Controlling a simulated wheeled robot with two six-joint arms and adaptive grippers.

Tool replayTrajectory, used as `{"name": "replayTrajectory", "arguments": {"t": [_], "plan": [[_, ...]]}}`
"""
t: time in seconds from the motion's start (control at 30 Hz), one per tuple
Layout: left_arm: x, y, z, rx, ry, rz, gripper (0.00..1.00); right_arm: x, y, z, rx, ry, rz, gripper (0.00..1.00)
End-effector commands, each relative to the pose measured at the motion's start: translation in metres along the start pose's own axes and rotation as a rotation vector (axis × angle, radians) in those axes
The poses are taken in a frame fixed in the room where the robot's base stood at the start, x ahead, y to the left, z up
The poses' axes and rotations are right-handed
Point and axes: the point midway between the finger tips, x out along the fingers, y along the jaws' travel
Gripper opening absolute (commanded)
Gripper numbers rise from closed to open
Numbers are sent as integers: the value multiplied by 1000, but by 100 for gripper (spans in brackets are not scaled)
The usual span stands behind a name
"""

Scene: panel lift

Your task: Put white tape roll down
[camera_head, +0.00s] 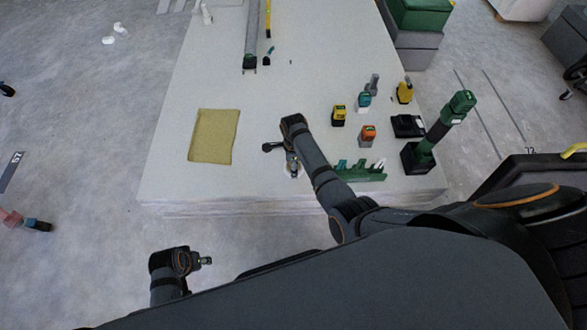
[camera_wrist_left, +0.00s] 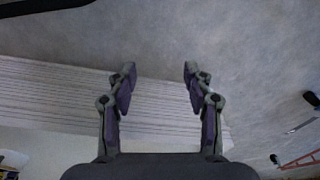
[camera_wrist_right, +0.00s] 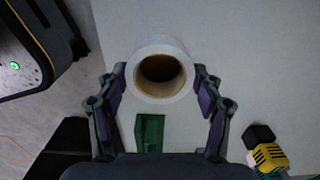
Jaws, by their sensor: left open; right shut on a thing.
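The white tape roll (camera_wrist_right: 160,44) is between the fingers of my right gripper (camera_wrist_right: 160,74) in the right wrist view, its brown core facing the camera. My right gripper is shut on it. In the head view the right gripper (camera_head: 292,166) is over the front part of the white panel stack (camera_head: 230,183), and only a little of the roll shows. I cannot tell whether the roll touches the panel. My left gripper (camera_wrist_left: 159,72) is open and empty, over the floor in front of the stack; it also shows in the head view (camera_head: 205,261).
A green rack (camera_head: 362,173) stands right of the right gripper. Several power tools and a black case (camera_head: 408,126) stand farther right, with a tall green and black tool (camera_head: 440,132). The panel between cloth and right gripper is clear.

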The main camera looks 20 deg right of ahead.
Motion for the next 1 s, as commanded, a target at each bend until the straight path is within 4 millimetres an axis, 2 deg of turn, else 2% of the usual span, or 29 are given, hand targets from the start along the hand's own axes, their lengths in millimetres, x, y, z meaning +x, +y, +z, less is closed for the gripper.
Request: {"name": "replayTrajectory", "arguments": {"t": [0.13,0.23,0.4,0.53,0.8,0.83,1.0], "plan": [[-25,6,-7,5,4,12,52,9,-4,1,0,0,-1,35],[-37,15,-7,11,31,35,52,27,-3,1,0,0,1,35],[-62,23,-9,19,68,61,52,37,-4,1,0,0,0,35],[-68,24,-9,20,72,64,52,35,-4,1,0,0,0,35],[-66,25,-10,20,75,65,52,38,-3,1,0,0,0,35],[-66,25,-10,19,77,66,52,38,-3,1,0,0,0,68],[-66,25,-10,20,76,66,52,38,-3,1,0,0,0,90]]}}
